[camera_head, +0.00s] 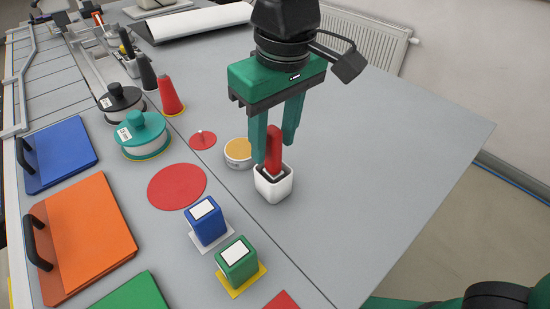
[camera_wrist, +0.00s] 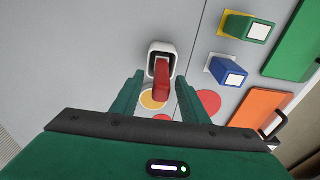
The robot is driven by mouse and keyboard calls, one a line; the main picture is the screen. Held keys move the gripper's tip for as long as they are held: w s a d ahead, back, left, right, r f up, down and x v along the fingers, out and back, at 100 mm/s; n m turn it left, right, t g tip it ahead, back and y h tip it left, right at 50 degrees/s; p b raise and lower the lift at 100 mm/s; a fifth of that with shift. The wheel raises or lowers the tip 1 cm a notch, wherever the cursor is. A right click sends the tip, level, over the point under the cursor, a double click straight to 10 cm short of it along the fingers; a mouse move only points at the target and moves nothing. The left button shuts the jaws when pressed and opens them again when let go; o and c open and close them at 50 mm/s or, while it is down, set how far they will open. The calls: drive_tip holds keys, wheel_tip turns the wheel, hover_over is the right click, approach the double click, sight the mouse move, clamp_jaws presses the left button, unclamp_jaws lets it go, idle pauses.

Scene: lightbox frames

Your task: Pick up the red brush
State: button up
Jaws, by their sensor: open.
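The red brush (camera_head: 274,148) stands upright in a white square holder (camera_head: 273,188) on the grey table. In the wrist view the brush (camera_wrist: 162,78) shows as a red handle rising from the holder (camera_wrist: 161,50). My green gripper (camera_head: 276,145) points down over the brush, with its two fingers apart. One finger is left of the handle and the other is behind and to the right. In the wrist view my open gripper (camera_wrist: 160,95) has the handle between its fingers. Whether either finger touches the handle cannot be told. The brush's lower end is hidden in the holder.
A round yellow-topped container (camera_head: 238,152) stands close left of the holder. Blue (camera_head: 208,222) and green (camera_head: 237,262) blocks stand in front. A red cone (camera_head: 170,95) and teal lidded container (camera_head: 142,136) stand farther left. The table right of the holder is clear.

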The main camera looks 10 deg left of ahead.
drive_tip(key=shift+w+a+f, duration=0.1)
drive_tip(key=shift+f, duration=0.85)
drive_tip(key=shift+w+a+f, duration=0.1)
drive_tip(key=shift+f, duration=0.85)
clamp_jaws()
drive_tip(key=shift+r, duration=0.1)
wheel_tip(320, 180, up, 10)
